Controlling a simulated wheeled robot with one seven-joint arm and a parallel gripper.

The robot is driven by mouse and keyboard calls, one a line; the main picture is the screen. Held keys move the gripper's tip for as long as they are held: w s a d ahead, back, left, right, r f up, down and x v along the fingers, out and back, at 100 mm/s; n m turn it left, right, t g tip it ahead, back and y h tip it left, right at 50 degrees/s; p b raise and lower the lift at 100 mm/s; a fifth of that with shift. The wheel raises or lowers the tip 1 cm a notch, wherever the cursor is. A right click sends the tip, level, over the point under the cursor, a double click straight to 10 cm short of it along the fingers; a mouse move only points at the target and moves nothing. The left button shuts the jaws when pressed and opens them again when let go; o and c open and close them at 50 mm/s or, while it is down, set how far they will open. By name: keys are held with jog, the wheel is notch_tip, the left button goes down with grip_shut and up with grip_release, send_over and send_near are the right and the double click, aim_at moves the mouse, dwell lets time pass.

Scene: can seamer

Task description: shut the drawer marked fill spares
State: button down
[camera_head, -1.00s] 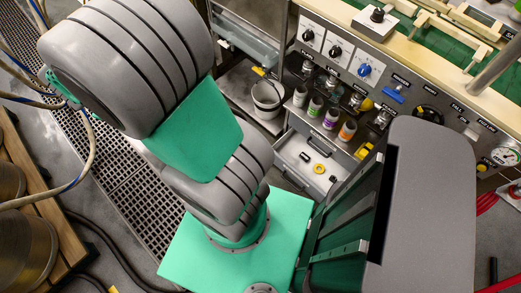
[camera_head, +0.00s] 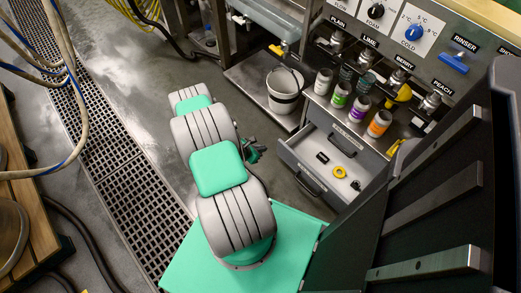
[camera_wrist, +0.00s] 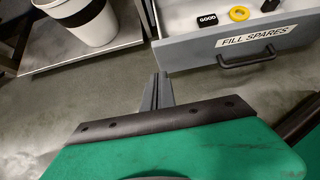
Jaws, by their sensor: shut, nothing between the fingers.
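The drawer marked FILL SPARES (camera_wrist: 220,50) stands pulled out, its grey front and dark bar handle (camera_wrist: 245,58) facing me in the wrist view. In the head view the open drawer (camera_head: 304,170) is right of centre, below the row of cups. Inside lie a black block marked GOOD (camera_wrist: 207,19) and a yellow ring (camera_wrist: 239,13). My gripper (camera_wrist: 157,78) is shut and empty. In the wrist view its fingertips are near the left end of the drawer front, with no clear contact. In the head view my gripper (camera_head: 254,151) is left of the drawer, partly hidden by my arm.
A white bucket (camera_head: 284,90) stands on a low metal shelf (camera_head: 245,85) left of the drawer. Several cups, including an orange-banded one (camera_head: 379,123), stand above it under the dispensing taps. Open floor (camera_head: 215,80) lies left of the drawer, with a floor grate (camera_head: 110,150) further left.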

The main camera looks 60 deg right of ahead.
aim_at(279, 142)
jog(key=x, duration=0.2)
jog(key=r+b+x, duration=0.1)
jog(key=x, duration=0.2)
jog(key=d+x, duration=0.1)
jog(key=x, duration=0.2)
jog(key=shift+s+r+b, duration=0.25)
jog(key=shift+s+b, duration=0.05)
jog(key=shift+b, duration=0.1)
jog(key=shift+s+d, duration=0.2)
jog(key=shift+d, duration=0.3)
jog(key=shift+r, duration=0.1)
jog(key=shift+d, duration=0.15)
